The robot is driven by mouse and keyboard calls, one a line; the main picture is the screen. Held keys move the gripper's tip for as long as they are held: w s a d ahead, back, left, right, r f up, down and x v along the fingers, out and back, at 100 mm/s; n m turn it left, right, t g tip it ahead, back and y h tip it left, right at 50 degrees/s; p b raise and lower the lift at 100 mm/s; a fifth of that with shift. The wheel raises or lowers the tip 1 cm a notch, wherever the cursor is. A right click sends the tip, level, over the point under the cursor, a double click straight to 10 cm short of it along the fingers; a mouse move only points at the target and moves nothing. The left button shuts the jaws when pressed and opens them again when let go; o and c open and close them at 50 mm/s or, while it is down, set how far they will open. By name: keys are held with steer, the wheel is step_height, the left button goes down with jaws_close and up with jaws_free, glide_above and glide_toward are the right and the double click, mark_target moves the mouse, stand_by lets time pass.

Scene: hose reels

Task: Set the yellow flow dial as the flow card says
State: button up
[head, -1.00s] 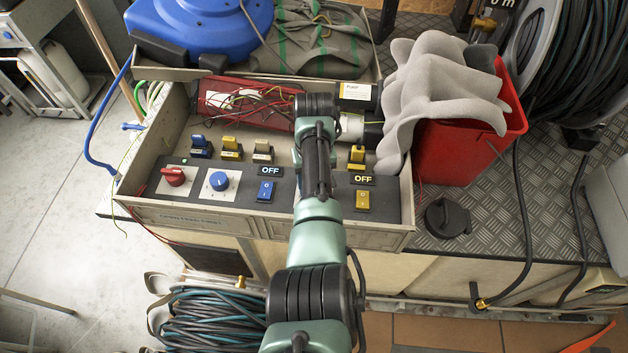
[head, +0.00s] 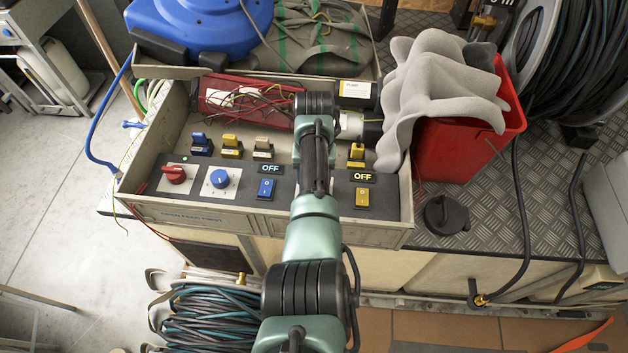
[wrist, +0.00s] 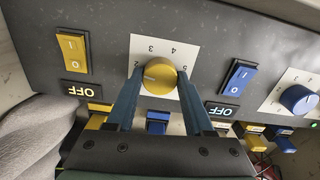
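The yellow flow dial (wrist: 160,77) shows in the wrist view on a white numbered plate on the dark panel. Its pale mark points to picture left, near the lower numbers; the exact figure is too small to read. My gripper (wrist: 160,72) has one finger on each side of the dial. The fingertips look flush with its sides, but I cannot tell if they touch it. In the head view the dial and fingertips are hidden behind my arm. A small card with yellow (head: 355,92) lies at the back of the tray, its text unreadable.
A yellow switch (head: 362,197) and a blue switch (head: 266,189), both beside OFF labels, flank the dial. A blue dial (head: 220,179) and red knob (head: 174,173) sit left. Grey cloth (head: 437,85) drapes over the red bucket (head: 455,150) and tray's right edge.

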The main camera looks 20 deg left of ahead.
steer(key=o, duration=0.4)
step_height(320, 180, up, 13)
steer(key=shift+p, duration=0.75)
steer(key=w+r+t+y+p, duration=0.1)
steer(key=w+r+t, duration=0.35)
steer(key=r, duration=0.45)
steer(key=w+r+t+y+p, duration=0.1)
steer(key=w+r+t+y, duration=0.1)
steer(key=w+r+t, duration=0.45)
steer(key=s+d+r+m+t+p, duration=0.1)
steer(key=d+r+t, duration=0.15)
steer(key=r, duration=0.75)
steer(key=s+d+r+m+t+p, duration=0.1)
steer(key=d+r+t, duration=0.15)
steer(key=r, duration=0.75)
steer(key=s+d+r+t+h, duration=0.1)
steer(key=s+d+r+t, duration=0.2)
steer(key=s+r, duration=0.4)
steer(key=s+d+r+m+t+h+p, duration=0.1)
steer(key=s+d+r+t, duration=0.3)
steer(key=s+r, duration=0.3)
steer(key=s+d+r+m+t+h, duration=0.1)
steer(key=s+d+r+t, duration=0.3)
steer(key=s+r, duration=0.3)
step_height(320, 180, up, 4)
steer(key=shift+s+d, duration=0.1)
steer(key=shift+s, duration=0.05)
